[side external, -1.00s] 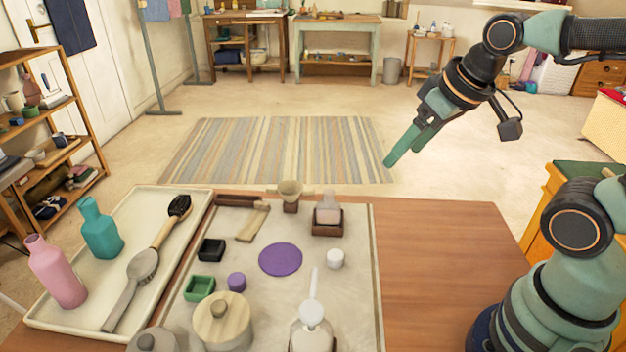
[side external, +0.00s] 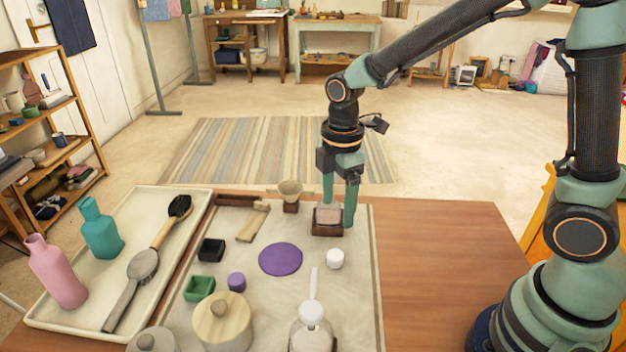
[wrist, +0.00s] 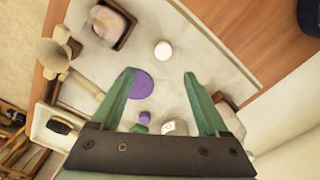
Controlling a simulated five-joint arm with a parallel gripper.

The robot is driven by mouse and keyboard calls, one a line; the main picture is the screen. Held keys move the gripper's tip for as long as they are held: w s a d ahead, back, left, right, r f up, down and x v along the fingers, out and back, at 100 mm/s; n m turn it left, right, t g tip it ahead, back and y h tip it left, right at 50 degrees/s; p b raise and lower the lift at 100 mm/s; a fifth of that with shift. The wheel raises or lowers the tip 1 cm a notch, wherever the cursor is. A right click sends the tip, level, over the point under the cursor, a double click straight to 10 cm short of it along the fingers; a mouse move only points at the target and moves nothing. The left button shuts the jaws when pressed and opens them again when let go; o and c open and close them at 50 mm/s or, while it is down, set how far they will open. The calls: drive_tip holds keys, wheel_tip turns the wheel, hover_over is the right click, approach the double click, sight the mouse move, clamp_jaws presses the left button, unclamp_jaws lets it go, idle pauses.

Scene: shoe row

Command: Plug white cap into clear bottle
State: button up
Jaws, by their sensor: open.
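The white cap (side external: 335,259) lies alone on the pale mat, in front and slightly right of the bottle's holder. It also shows in the wrist view (wrist: 163,50), beyond and between my fingertips. The clear, pinkish bottle (side external: 326,217) stands in a square brown holder (side external: 327,231). In the wrist view the bottle (wrist: 107,20) is at the upper left, outside the finger gap. My gripper (side external: 338,212) points down, open and empty. In the side view its fingers overlap the bottle's upper part and hide its neck; I cannot tell the exact gap.
A purple disc (side external: 280,259), black box (side external: 211,250), green box (side external: 199,288) and purple cap (side external: 237,282) lie left of the white cap. A wooden-lidded jar (side external: 222,322) and a white-topped bottle (side external: 312,328) stand in front. The table's right side is clear.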

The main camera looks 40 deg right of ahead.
hover_over(336, 254)
drive_tip(key=f, duration=0.7)
drive_tip(key=shift+w+f, duration=0.1)
drive_tip(key=shift+w, duration=0.1)
drive_tip(key=shift+s+f, duration=0.15)
drive_tip(key=shift+f, duration=1.2)
drive_tip(key=shift+s+f, duration=0.1)
drive_tip(key=shift+f, duration=1.2)
clamp_jaws()
